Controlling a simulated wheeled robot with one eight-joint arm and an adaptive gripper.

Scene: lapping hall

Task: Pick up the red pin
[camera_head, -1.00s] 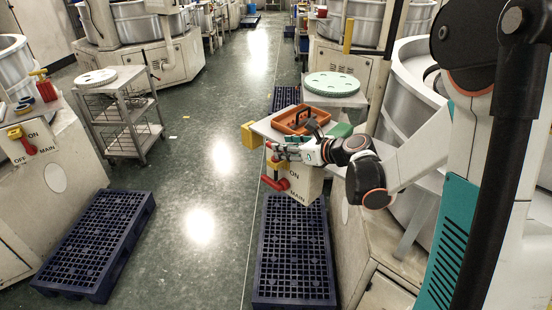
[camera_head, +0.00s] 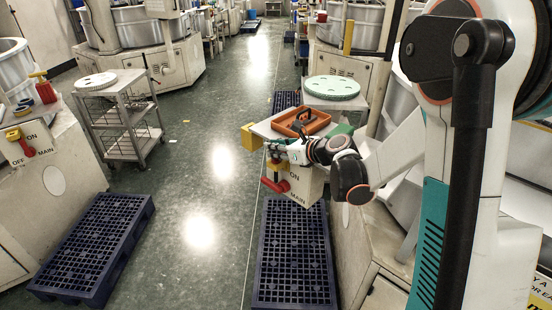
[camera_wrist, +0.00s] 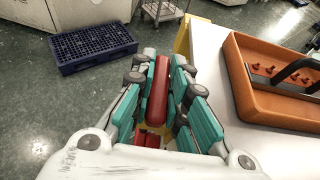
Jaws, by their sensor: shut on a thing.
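The red pin (camera_wrist: 157,90) is a smooth red rod seen lengthwise between the teal finger pads of my gripper (camera_wrist: 160,88) in the wrist view. My gripper is shut on it, with pads on both sides. Part of the pin is hidden by the fingers. In the head view my gripper (camera_head: 280,152) is small, beside the left edge of a white worktop, above a red switch handle (camera_head: 277,184) on the cabinet marked ON and MAIN. A red patch and some yellow show below the pin in the wrist view.
An orange tray (camera_head: 318,125) with a dark handle stands on the worktop; several small red pieces (camera_wrist: 268,70) lie in it. A yellow block (camera_head: 250,137) is at the worktop's left edge. Dark pallets (camera_head: 293,262) lie on the floor. The aisle in the middle is clear.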

